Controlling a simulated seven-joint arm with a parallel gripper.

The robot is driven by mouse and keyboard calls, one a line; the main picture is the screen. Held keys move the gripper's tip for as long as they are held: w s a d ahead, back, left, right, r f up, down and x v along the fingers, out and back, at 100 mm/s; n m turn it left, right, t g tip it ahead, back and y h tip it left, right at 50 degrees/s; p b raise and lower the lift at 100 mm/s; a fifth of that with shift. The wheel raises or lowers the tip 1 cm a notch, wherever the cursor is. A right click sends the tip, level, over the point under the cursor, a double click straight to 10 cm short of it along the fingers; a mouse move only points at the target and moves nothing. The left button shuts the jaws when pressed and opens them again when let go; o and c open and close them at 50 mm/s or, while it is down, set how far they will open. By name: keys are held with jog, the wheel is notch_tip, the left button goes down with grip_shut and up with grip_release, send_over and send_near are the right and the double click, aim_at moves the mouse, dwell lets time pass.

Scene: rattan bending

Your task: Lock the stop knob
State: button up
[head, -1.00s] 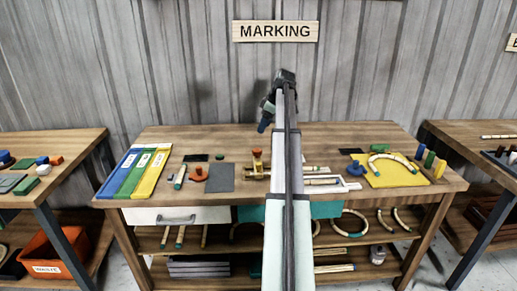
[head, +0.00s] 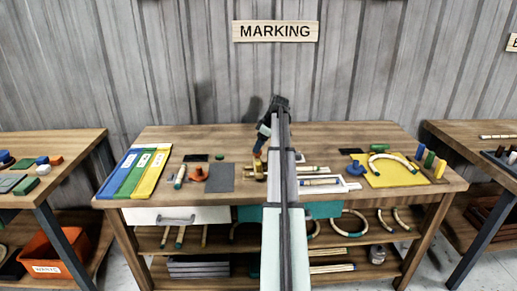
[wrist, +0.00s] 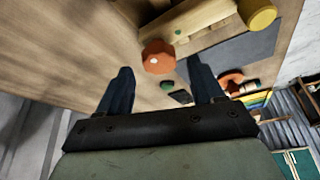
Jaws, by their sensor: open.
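An orange-red knob (wrist: 158,57) with a small white dot on top shows in the wrist view, beside a light wooden bar (wrist: 205,18). A yellow cylinder (wrist: 257,14) stands farther along the bar. My gripper (wrist: 160,78) is open and empty, its two dark blue fingers apart. The knob appears in line with the gap between the fingertips; I cannot tell how far beyond them it is. In the head view my gripper (head: 259,147) is above the middle of the bench, and it hides the knob there. The yellow part (head: 260,165) shows just below the fingers.
A grey sheet (head: 220,178) and an orange piece (head: 198,173) lie left of the fixture. A blue, green and yellow board (head: 132,172) is at the bench's left. A yellow mat (head: 390,173) with a curved rattan piece is at the right. The bench's back strip is mostly clear.

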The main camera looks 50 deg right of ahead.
jog(key=shift+x, duration=1.05)
jog(key=c, duration=1.1)
